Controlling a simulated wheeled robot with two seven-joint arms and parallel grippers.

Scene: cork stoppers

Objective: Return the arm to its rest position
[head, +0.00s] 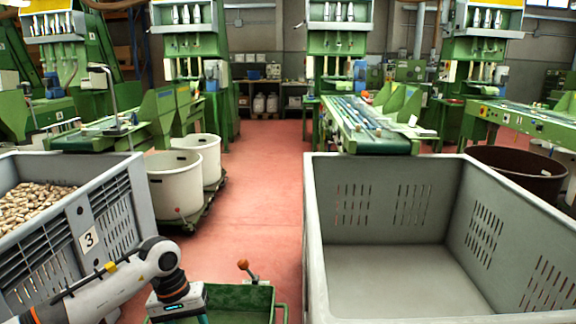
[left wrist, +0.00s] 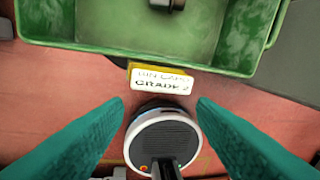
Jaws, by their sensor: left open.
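My left arm comes in from the lower left in the head view, over the front corner of the left crate. My left gripper (head: 192,316) is at the bottom edge there, with its fingers mostly cut off, in front of or over a green tray (head: 262,298). In the left wrist view my left gripper (left wrist: 160,101) has its two teal fingers wide apart with nothing held. The green tray (left wrist: 130,42) lies beyond the fingertips, with a white card (left wrist: 163,80) reading "GRADE 2" on its edge. My right gripper is in no view.
A grey crate (head: 120,215) marked 3 holds cork stoppers (head: 35,205) at left. A large empty grey crate (head: 385,280) stands at right. A lever with an orange knob (head: 243,265) rises by the tray. White tubs (head: 175,185) stand behind; the red aisle (head: 262,160) is clear.

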